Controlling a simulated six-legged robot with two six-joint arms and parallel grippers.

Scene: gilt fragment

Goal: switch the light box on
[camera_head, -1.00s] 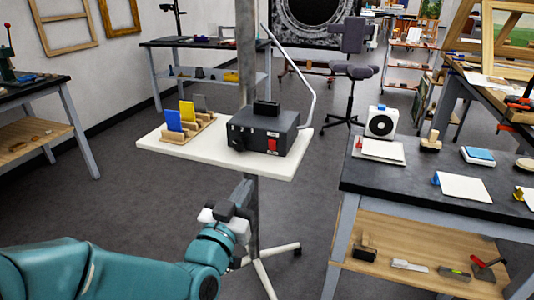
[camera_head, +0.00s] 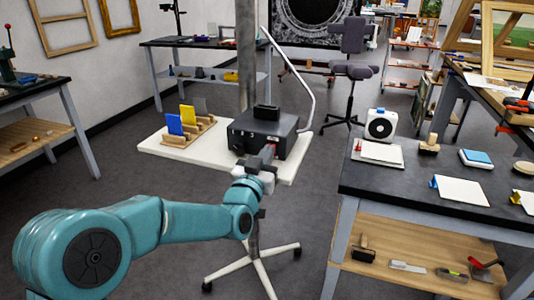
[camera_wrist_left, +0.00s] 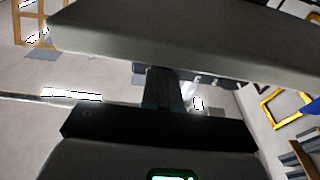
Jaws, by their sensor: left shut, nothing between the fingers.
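The light box (camera_head: 248,131) is a dark box with a black piece on top. It stands on a white stand top (camera_head: 212,160) in the middle of the head view. My left gripper (camera_head: 268,152) is shut and empty at the box's front face. I cannot tell whether the fingers touch the switch. In the left wrist view, large dark surfaces fill much of the picture, with a small green glow at the bottom edge; what it belongs to is unclear. My right gripper is out of view.
A wooden rack (camera_head: 190,135) with a blue and a yellow plate stands left of the box. A black-topped bench (camera_head: 400,188) with papers and a white round-faced device (camera_head: 381,124) is at the right. A grey post (camera_head: 246,60) rises behind the box. Floor is open at the left.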

